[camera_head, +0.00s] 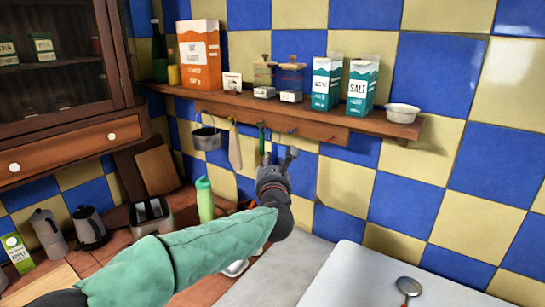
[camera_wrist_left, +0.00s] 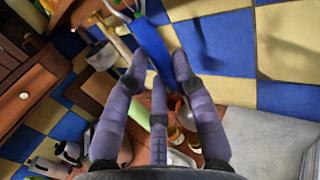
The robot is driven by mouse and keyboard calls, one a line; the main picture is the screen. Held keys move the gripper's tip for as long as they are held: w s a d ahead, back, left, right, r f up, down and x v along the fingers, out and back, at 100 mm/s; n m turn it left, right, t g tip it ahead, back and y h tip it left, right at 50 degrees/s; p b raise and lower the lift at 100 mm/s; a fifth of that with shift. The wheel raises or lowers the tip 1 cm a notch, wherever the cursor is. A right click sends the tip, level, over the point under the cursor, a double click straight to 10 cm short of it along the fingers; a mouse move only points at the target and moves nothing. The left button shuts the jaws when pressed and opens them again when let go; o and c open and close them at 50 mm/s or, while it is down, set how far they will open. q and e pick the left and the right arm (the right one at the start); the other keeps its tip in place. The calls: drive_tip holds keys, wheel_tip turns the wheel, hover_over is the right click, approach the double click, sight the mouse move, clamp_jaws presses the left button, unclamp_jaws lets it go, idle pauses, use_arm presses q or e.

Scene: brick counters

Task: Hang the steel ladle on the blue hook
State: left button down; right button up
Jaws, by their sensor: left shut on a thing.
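My left gripper (camera_head: 280,158) is raised in front of the tiled wall, just below the hook rail (camera_head: 308,131). In the left wrist view its fingers (camera_wrist_left: 155,75) close around a long bright blue thing (camera_wrist_left: 152,45), which looks like a handle. I cannot tell whether this is the ladle, as its far end is hidden. A round steel utensil with a reddish handle (camera_head: 408,286) lies on the pale surface at the lower right, well away from the gripper. My right gripper is out of view.
A dark pot (camera_head: 206,138) and a wooden utensil (camera_head: 235,148) hang left of the gripper. The shelf (camera_head: 300,110) above carries cartons, jars and a white bowl (camera_head: 402,113). A green bottle (camera_head: 205,198) and a toaster (camera_head: 151,215) stand below. The wall at right is clear.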

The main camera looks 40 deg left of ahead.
use_arm(q)
drive_tip(key=shift+w+a+r, duration=0.1)
drive_tip(key=shift+d+r, duration=0.2)
drive_tip(key=shift+w+a+f+p, duration=0.1)
drive_tip(key=shift+w+p, duration=0.15)
drive_tip(key=shift+w, duration=0.15)
drive_tip(key=shift+w+a+f+p, duration=0.1)
drive_tip(key=shift+w+p, duration=0.1)
drive_tip(key=shift+w, duration=0.2)
drive_tip(key=w+f+p, duration=0.1)
drive_tip(key=w, duration=0.6)
drive_tip(key=shift+w+a+f, duration=0.25)
drive_tip(key=shift+w+a, duration=0.1)
idle(0.4)
idle(0.5)
drive_tip(key=c, duration=0.9)
unclamp_jaws()
drive_tip(key=shift+c, duration=0.2)
